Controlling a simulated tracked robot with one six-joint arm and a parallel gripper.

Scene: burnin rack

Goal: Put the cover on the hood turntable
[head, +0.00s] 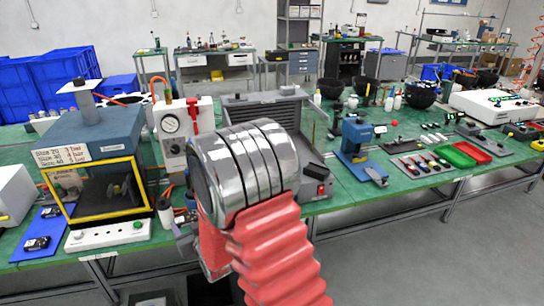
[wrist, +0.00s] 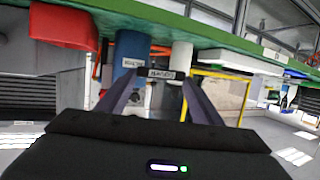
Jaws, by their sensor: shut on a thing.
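In the wrist view, which is tilted upside down, my gripper (wrist: 160,82) is shut on a small dark piece with a pale label (wrist: 160,73). I cannot tell from its shape whether this is the cover. In the head view my own arm hides most of the gripper and the held piece. The yellow-framed hood (head: 100,190) stands on the green bench at the left, with a dark window and a blue-grey top. A small greyish shape (head: 122,190) shows dimly inside; I cannot tell whether it is the turntable. The yellow frame (wrist: 222,75) also shows in the wrist view.
A blue labelled cylinder (wrist: 131,48) and a white cylinder (wrist: 181,62) stand close beyond the fingers. A red block (wrist: 62,24) is at the upper left there. A gauge box (head: 180,130) stands right of the hood. The floor (head: 420,255) at front right is clear.

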